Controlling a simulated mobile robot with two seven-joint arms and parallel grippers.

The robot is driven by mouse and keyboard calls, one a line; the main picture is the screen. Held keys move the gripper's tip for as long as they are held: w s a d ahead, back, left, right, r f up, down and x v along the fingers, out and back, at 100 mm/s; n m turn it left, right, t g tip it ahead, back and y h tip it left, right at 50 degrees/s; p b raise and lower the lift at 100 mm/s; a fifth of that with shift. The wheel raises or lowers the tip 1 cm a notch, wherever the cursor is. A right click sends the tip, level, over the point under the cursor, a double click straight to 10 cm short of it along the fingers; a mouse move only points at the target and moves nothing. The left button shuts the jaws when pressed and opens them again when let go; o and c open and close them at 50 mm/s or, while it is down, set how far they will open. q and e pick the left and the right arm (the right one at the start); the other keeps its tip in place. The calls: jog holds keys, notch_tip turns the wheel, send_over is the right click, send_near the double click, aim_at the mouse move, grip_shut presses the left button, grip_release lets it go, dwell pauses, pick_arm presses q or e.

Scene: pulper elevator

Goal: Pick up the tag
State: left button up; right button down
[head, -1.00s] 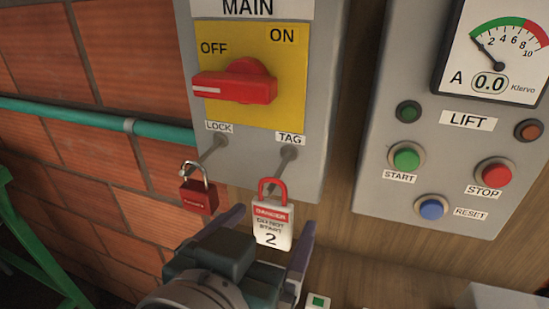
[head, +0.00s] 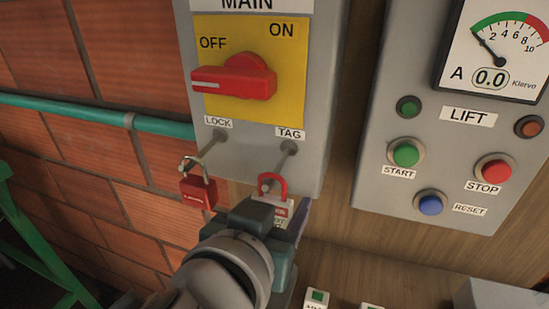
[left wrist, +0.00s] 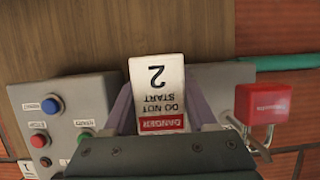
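The tag is a white card with a red DANGER band, DO NOT START and a 2, with a red shackle (head: 272,185) hanging on the TAG peg (head: 280,162). In the left wrist view the tag (left wrist: 157,88) shows upside down between my fingers. My left gripper (head: 273,207) is open around the tag, one finger on each side; in the head view it hides most of the card. In the left wrist view a small gap shows beside the tag on the right; contact on the left is unclear. My right gripper is not in view.
A red padlock (head: 197,190) hangs on the LOCK peg just left. Above is the MAIN switch (head: 240,78), its red handle pointing to OFF. The LIFT panel (head: 450,135) with buttons and gauge is at right. A teal pipe (head: 90,115) crosses the brick wall.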

pick_arm(q)
jog(key=c, duration=0.8)
